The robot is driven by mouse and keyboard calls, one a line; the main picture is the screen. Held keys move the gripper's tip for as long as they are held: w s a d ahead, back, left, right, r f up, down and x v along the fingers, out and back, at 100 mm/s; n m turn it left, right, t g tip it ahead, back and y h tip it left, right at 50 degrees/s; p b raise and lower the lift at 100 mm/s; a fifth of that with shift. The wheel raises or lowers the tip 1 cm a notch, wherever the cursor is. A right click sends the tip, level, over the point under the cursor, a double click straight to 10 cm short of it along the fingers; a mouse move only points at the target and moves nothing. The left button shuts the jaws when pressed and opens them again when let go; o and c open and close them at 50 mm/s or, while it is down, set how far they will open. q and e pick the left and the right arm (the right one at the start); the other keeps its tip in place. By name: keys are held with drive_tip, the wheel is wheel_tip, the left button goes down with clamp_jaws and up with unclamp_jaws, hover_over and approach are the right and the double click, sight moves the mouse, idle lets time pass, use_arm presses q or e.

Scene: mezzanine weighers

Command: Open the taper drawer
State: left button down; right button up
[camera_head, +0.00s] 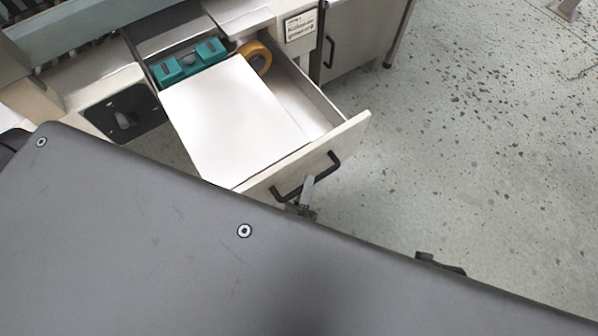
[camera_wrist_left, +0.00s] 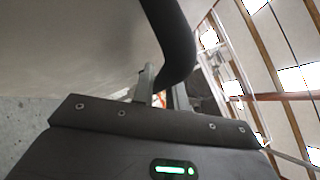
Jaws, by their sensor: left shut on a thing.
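The taper drawer (camera_head: 322,147) stands pulled well out of the cabinet in the head view. Its dark bar handle (camera_head: 327,168) is on the front panel; the bar also fills the upper middle of the left wrist view (camera_wrist_left: 176,40). My left gripper (camera_head: 306,191) is shut on this handle near its middle. In the left wrist view its two fingers (camera_wrist_left: 162,92) stand on either side of the bar. My right gripper cannot be made out.
Inside the drawer are a white sheet or board (camera_head: 225,120), a teal item (camera_head: 188,63) and a yellow-brown tape roll (camera_head: 257,57). A label plate (camera_head: 300,25) is on the cabinet beside it. Speckled floor (camera_head: 480,130) is clear to the right.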

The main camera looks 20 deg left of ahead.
use_arm(q)
drive_tip(key=shift+s+d+f, duration=0.1)
drive_tip(key=shift+s+d, duration=0.1)
drive_tip(key=shift+d, duration=0.05)
use_arm(e)
drive_tip(key=shift+f, duration=0.15)
use_arm(q)
drive_tip(key=c, duration=1.4)
unclamp_jaws()
